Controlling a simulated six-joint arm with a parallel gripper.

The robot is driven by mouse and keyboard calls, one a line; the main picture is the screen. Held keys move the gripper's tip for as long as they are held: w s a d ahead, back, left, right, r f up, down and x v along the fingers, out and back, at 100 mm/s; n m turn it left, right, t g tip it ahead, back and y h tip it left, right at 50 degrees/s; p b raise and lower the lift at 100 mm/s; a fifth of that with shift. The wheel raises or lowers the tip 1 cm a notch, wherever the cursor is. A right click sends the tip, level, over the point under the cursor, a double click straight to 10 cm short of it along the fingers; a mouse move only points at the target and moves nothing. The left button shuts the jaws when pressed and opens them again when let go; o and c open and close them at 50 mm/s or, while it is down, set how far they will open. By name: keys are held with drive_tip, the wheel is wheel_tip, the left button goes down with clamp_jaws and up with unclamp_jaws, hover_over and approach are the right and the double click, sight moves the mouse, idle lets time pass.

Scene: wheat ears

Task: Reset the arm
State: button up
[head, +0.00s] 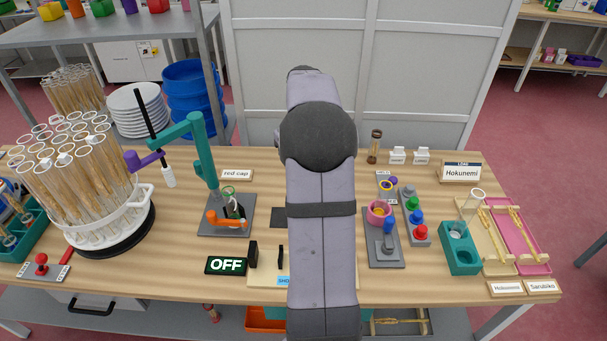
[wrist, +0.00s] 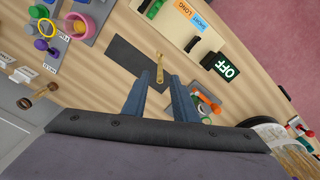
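My arm (head: 321,220) reaches forward over the middle of the table in the head view and hides my gripper there. In the wrist view my gripper (wrist: 158,82) shows two blue fingers standing apart with nothing between them. A small yellowish wheat ear (wrist: 159,68) shows just beyond the fingertips, over a dark pad (wrist: 134,60); it looks apart from both fingers. The pad's left edge also shows beside my arm in the head view (head: 278,217).
An OFF sign (head: 226,265) stands front left of my arm. A teal post (head: 203,155) with an orange clamp and a rack of tubes (head: 85,180) stand left. Right are a button panel (head: 415,217), a teal tube holder (head: 459,248) and yellow and pink trays (head: 533,262).

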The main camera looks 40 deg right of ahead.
drive_tip(key=shift+r, duration=0.35)
drive_tip(key=shift+r, duration=0.1)
drive_tip(key=a+f, duration=0.1)
drive_tip(key=a, duration=1.4)
drive_tip(key=s+a+f+n, duration=0.2)
drive_tip(key=s+a+f, duration=0.2)
drive_tip(key=s+a, duration=0.35)
drive_tip(key=s+a+f+n, duration=0.1)
drive_tip(key=s+a+f, duration=0.2)
drive_tip(key=s+a, duration=0.4)
wheel_tip(320, 180, down, 14)
drive_tip(key=b, duration=1.3)
drive_tip(key=shift+w+a+b, duration=0.35)
drive_tip(key=shift+w+a, duration=0.05)
drive_tip(key=shift+a, duration=0.05)
